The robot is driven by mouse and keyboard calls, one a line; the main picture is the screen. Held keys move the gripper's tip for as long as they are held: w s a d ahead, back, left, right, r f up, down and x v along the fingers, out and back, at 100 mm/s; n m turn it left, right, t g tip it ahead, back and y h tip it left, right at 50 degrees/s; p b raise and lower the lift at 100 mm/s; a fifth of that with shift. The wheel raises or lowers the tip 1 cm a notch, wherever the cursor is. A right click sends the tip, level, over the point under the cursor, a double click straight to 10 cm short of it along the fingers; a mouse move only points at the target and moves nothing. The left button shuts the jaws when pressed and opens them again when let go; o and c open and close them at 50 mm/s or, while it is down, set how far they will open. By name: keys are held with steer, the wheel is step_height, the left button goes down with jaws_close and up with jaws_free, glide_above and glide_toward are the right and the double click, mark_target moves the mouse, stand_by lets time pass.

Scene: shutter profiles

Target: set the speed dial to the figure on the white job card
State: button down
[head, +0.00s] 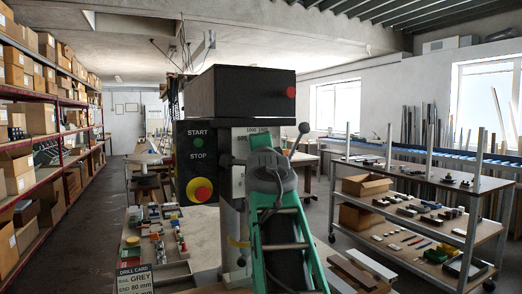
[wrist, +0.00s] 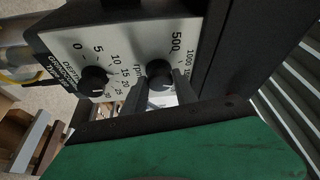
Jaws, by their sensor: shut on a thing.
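The speed dial (wrist: 159,72) is a black knob marked rpm on the pale panel of the drill's black head; figures 500 and 1000 show beside it, and others are hidden or too small. My gripper (wrist: 162,90) is shut on this knob, one finger on each side. The knob's pointer cannot be made out. In the head view my green arm hides the knob, and only part of its scale (head: 258,131) shows. The job card (head: 134,279) at the bottom left reads DRILL CARD, GREY and 80 mm; its lower part is cut off, and no speed figure shows.
A second black knob (wrist: 94,78), with a scale from 0 to 30, sits beside the speed dial. A start/stop box (head: 197,160) with a red stop button on yellow stands left of my arm. A lever (head: 300,135) sticks up at right. A shelved trolley (head: 420,178) stands farther right.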

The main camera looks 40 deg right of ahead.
steer(key=c, duration=1)
jaws_free()
steer(key=b+v, duration=0.3)
steer(key=v, duration=0.4)
steer(key=shift+s+a, duration=0.25)
steer(key=shift+s, duration=0.1)
